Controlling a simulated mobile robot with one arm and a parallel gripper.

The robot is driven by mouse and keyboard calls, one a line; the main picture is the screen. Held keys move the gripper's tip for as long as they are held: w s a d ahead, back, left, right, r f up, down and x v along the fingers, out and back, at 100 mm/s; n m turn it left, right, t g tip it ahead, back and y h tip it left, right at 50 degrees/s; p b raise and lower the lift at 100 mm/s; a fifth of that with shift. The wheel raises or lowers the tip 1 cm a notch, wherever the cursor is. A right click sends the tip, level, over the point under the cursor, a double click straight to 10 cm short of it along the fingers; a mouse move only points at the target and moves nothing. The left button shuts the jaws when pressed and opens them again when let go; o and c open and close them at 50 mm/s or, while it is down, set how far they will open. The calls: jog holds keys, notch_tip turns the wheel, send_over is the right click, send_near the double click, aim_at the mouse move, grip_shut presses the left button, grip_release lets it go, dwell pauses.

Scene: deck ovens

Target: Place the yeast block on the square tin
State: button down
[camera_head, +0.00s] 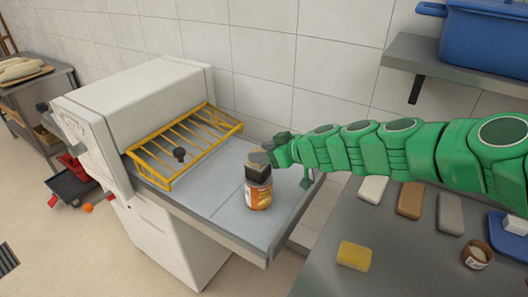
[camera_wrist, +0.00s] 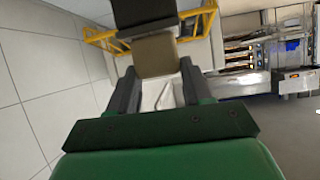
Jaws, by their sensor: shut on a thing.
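My gripper (camera_head: 270,154) reaches in from the right and is shut on a small tan block, seemingly the yeast block (camera_head: 257,157). In the wrist view the block (camera_wrist: 155,55) sits between the two dark fingers (camera_wrist: 158,88). Directly below it in the head view is a dark blocky piece (camera_head: 258,173), also seen beyond the block in the wrist view (camera_wrist: 145,14). Below that stands a tin with an orange label (camera_head: 258,194), upright on the grey surface. I cannot tell whether the dark piece belongs to the tin, or whether the block touches it.
A yellow wire rack (camera_head: 187,148) stands left of the tin on the machine's grey shelf (camera_head: 225,205). The right counter (camera_head: 400,265) holds a yellow sponge-like block (camera_head: 354,256), several bars and a brown cup (camera_head: 477,255). A blue crate (camera_head: 485,40) sits on a wall shelf.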

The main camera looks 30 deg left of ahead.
jog(key=shift+c, duration=2.4)
grip_release()
jog(key=shift+d+r, duration=0.2)
jog(key=v, duration=1.1)
jog(key=shift+d, duration=0.2)
jog(key=shift+r, duration=0.1)
